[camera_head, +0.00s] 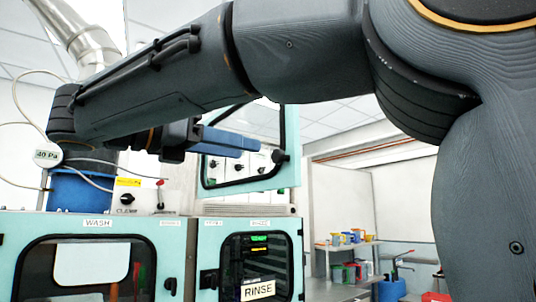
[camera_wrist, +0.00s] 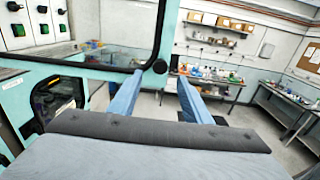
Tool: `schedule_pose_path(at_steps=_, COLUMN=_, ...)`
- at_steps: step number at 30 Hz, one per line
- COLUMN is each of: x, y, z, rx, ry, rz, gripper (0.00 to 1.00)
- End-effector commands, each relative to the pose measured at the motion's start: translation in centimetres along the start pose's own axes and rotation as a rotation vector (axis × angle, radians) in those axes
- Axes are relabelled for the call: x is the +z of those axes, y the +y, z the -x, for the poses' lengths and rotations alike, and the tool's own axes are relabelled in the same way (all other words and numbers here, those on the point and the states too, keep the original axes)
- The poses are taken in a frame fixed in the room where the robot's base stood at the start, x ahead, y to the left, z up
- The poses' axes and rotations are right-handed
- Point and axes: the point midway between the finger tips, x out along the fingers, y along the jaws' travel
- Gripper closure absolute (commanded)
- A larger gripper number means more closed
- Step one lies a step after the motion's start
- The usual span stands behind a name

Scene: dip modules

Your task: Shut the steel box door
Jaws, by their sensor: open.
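A teal-framed door (camera_head: 293,130) with a black-edged window stands swung out above the lower cabinets; I take it to be the steel box door. The box it belongs to is mostly hidden behind my arm. Its round black knob (camera_head: 280,157) is at the right edge. In the wrist view the door frame (camera_wrist: 171,25) fills the upper left, with the knob (camera_wrist: 160,66) near its lower right corner. My gripper (camera_head: 258,147) is open, its blue fingers pointing toward the knob. In the wrist view the knob appears between the fingertips (camera_wrist: 161,76); I cannot tell whether they touch it.
Below are two shut teal doors, labelled WASH (camera_head: 170,255) and RINSE (camera_head: 203,250). A blue cylinder (camera_head: 80,190) and a switch box (camera_head: 140,195) stand on top at left. Shelves with containers (camera_head: 345,243) stand at the right. Open floor shows in the wrist view.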

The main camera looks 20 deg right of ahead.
Motion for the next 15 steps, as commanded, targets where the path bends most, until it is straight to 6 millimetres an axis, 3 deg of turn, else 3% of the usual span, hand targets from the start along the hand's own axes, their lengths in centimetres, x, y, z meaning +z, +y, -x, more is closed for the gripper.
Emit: schedule_pose_path(at_steps=15, x=-0.2, y=-0.1, z=-2.6, rx=-0.004, ry=-0.003, rz=-0.003, gripper=0.56)
